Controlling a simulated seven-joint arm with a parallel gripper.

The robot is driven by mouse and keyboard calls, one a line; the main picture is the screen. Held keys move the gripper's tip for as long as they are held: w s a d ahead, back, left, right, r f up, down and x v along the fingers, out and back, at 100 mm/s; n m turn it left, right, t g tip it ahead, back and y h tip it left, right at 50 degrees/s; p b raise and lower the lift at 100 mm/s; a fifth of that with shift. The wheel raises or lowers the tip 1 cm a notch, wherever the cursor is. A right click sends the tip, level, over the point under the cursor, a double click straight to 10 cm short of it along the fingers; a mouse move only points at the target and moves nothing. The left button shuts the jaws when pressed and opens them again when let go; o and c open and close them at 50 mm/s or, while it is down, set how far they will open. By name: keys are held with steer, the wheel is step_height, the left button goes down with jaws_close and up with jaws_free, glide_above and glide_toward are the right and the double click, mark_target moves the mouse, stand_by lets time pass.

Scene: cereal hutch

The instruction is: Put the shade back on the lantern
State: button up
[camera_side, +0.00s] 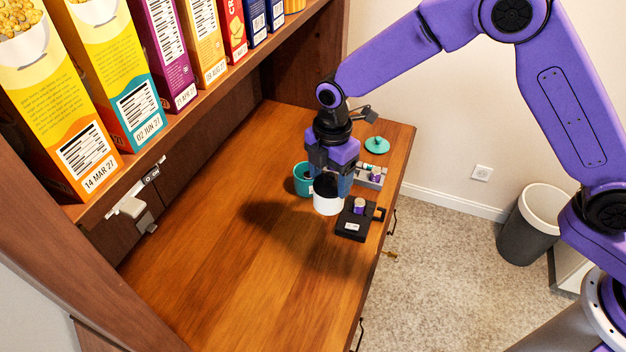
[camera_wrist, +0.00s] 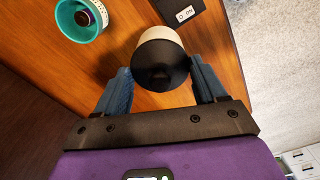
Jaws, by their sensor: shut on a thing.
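My gripper (camera_wrist: 160,88) is shut on the shade (camera_wrist: 163,45), a pale cylinder with a black cap toward me. Its blue fingers lie on either side of the cap. In the side view, the white shade (camera_side: 327,205) hangs under the gripper (camera_side: 331,182), left of a black block. That block (camera_side: 349,231) looks like the lantern's base; it has a side handle, a label, and a small purple-and-pale cylinder (camera_side: 359,206) standing on top. In the wrist view, a corner of the block (camera_wrist: 184,12) shows an "ON" label. I cannot tell whether the shade touches the desk.
A teal cup (camera_side: 302,186) stands close behind and left of the shade. A grey block (camera_side: 371,183) with a purple cylinder and a teal disc (camera_side: 377,145) lie farther back. A shelf of cereal boxes (camera_side: 75,115) overhangs the left. The front desk surface (camera_side: 240,285) is clear.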

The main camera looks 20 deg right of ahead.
steer(key=s+d+r, duration=0.3)
steer(key=s+d, duration=0.1)
steer(key=s, duration=0.2)
steer(key=shift+w+d+f+m, duration=0.7)
steer(key=shift+w+d+f, duration=0.05)
steer(key=shift+w+f, duration=0.35)
steer(key=shift+w+d+f+m, duration=0.75)
steer(key=shift+w+f, duration=0.2)
steer(key=shift+w, duration=0.15)
steer(key=shift+w+d+f+m, duration=0.65)
steer(key=shift+w+d+f, duration=0.15)
steer(key=shift+w+f, duration=0.3)
steer(key=shift+f, duration=1.95)
steer(key=o, duration=1.1)
steer(key=shift+r, duration=3.55)
